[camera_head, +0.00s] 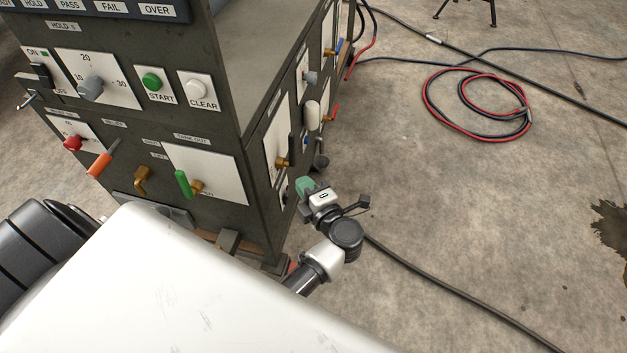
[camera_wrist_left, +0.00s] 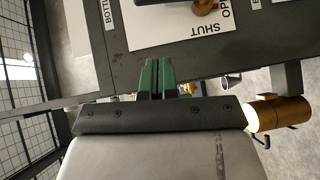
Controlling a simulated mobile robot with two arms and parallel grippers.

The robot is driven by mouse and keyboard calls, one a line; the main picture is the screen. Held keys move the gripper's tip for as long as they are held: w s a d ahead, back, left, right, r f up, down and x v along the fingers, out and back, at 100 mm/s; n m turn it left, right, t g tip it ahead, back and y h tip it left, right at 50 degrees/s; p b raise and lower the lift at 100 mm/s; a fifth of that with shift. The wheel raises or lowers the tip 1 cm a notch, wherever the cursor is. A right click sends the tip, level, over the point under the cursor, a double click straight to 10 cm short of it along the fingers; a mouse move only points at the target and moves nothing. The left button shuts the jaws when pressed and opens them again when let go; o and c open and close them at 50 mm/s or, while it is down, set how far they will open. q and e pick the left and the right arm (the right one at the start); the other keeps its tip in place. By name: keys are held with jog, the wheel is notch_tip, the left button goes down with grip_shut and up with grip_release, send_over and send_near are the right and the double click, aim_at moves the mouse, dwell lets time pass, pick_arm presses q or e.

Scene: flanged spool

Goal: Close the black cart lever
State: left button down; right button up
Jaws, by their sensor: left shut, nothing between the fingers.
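The black lever (camera_head: 292,149) stands upright on the cart's right side panel, by a brass hub (camera_head: 283,162) on a white plate. My left gripper (camera_head: 305,185) is just below and right of it, with green fingertips close to the panel, apart from the lever. In the left wrist view its green fingers (camera_wrist_left: 158,78) are shut and empty. Beyond them, a white plate marked SHUT and OPEN (camera_wrist_left: 160,28) carries a brass hub (camera_wrist_left: 205,6); I cannot tell which lever belongs to it. My right gripper is not in view.
The cart's front holds a green lever (camera_head: 184,184), an orange lever (camera_head: 100,164) and buttons. More levers line the side panel, including a white handle (camera_head: 312,115). A brass cylinder (camera_wrist_left: 280,113) is close in the wrist view. Cables (camera_head: 470,105) lie on otherwise open floor at right.

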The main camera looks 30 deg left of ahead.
aim_at(291, 147)
pick_arm(q)
jog(key=x, duration=0.3)
jog(key=w+x, duration=0.1)
jog(key=x, duration=0.2)
jog(key=d+x, duration=0.1)
jog(key=x, duration=0.2)
jog(key=shift+w+a+f, duration=0.1)
jog(key=shift+w+f, duration=0.05)
jog(key=shift+w, duration=0.3)
jog(key=shift+w+a+f, duration=0.1)
jog(key=shift+w+a, duration=0.05)
jog(key=shift+w, duration=0.45)
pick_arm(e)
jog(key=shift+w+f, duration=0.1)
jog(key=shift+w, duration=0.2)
pick_arm(q)
jog(key=shift+w+m+h+p, duration=0.3)
jog(key=shift+p, duration=0.25)
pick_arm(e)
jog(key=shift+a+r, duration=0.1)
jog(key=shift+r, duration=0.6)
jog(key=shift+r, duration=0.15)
